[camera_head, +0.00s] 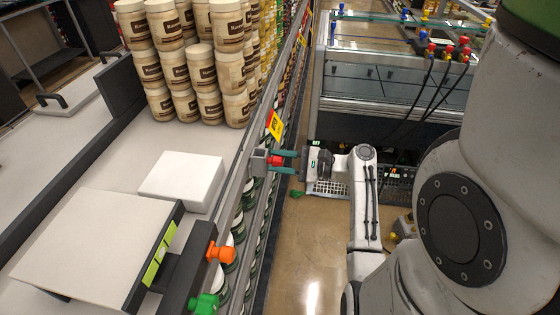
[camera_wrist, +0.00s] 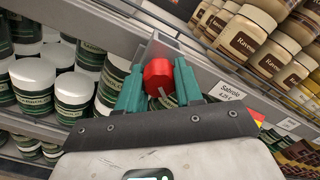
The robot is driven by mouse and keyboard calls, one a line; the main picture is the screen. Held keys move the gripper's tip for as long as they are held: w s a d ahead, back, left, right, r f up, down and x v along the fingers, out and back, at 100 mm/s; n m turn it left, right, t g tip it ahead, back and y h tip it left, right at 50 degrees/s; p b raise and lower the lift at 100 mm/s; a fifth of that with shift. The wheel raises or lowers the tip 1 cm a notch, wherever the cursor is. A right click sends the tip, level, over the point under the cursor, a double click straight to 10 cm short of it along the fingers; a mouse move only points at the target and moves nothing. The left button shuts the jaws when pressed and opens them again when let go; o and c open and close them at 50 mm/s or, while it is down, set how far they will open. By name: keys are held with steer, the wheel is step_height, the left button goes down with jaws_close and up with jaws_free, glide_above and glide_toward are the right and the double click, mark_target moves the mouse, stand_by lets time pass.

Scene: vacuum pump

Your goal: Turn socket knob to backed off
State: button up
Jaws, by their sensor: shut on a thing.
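A red knob (camera_head: 275,161) sits on a small grey box (camera_head: 257,162) fixed to the shelf's front rail. My gripper (camera_head: 284,161) reaches it from the right, with its two teal fingers on either side of the knob. In the wrist view the round red knob (camera_wrist: 158,73) lies between the fingers of my gripper (camera_wrist: 159,80), and the gripper is shut on it. The grey box (camera_wrist: 160,48) shows behind the knob. No marking on the knob that tells its setting is visible.
An orange knob (camera_head: 222,254) and a green knob (camera_head: 204,303) stick out from the counter front nearer to me. Cream jars (camera_head: 190,70) stand stacked on the counter, and a white block (camera_head: 182,182) lies there. Dark-labelled jars (camera_wrist: 75,95) fill the shelves below the rail.

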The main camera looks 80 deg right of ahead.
steer(key=n+b, duration=0.2)
steer(key=n, duration=0.4)
steer(key=shift+f+n, duration=0.15)
steer(key=shift+n, duration=0.15)
steer(key=n+b, duration=0.4)
steer(key=n, duration=0.2)
steer(key=n+b, duration=0.5)
steer(key=n, duration=0.1)
steer(key=shift+f+n+b, duration=0.1)
steer(key=shift+n+b, duration=0.25)
steer(key=shift+n, duration=0.05)
steer(key=n+b, duration=0.4)
steer(key=shift+n, duration=0.4)
steer(key=shift+r+n+b, duration=0.2)
steer(key=shift+n+b, duration=0.1)
steer(key=shift+b, duration=0.1)
steer(key=o, duration=1)
steer(key=shift+r, duration=0.1)
steer(key=shift+o, duration=0.2)
steer(key=shift+s, duration=0.1)
steer(key=s, duration=1)
steer(key=shift+s+d, duration=0.35)
steer(key=shift+d, duration=0.05)
